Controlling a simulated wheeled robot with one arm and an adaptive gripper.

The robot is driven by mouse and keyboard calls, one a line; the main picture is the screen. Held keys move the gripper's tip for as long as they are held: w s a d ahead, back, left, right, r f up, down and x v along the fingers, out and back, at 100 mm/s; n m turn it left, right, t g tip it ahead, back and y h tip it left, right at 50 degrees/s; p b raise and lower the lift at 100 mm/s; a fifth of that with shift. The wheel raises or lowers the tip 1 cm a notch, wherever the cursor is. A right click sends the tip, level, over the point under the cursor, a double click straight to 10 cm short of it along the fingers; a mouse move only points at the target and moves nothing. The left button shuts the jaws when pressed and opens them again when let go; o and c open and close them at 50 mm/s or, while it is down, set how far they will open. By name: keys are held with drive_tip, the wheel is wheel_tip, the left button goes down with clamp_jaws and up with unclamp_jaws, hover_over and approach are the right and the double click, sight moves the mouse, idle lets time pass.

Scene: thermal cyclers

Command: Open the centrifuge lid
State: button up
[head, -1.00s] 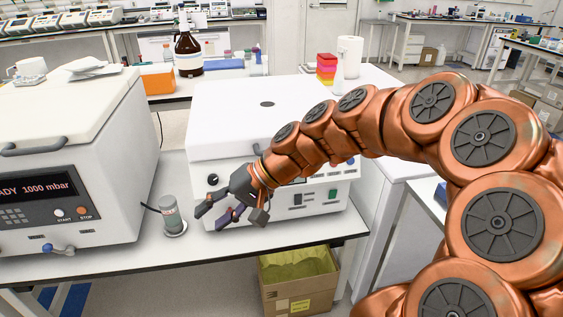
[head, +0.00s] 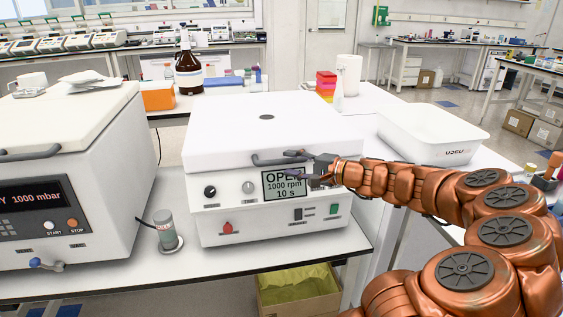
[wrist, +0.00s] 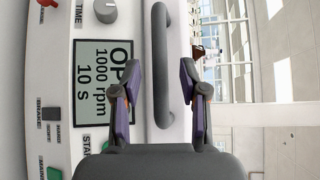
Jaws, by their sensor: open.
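The centrifuge (head: 258,140) is a white box with a closed lid and a grey bar handle (head: 276,160) on the lid's front edge. Its display (head: 285,184) reads OPEN, 1000 rpm, 10 s, partly covered by my gripper in the head view. My gripper (head: 297,164) is open at the right end of the handle. In the wrist view the handle (wrist: 159,65) runs up and down between the two fingers of my gripper (wrist: 158,82), with the fingertips around its lower part.
A white tub (head: 430,135) lies on the right bench. A cardboard box (head: 298,295) sits below the table.

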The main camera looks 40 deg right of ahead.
sight(285, 162)
drive_tip(key=shift+x, duration=1.95)
clamp_jaws()
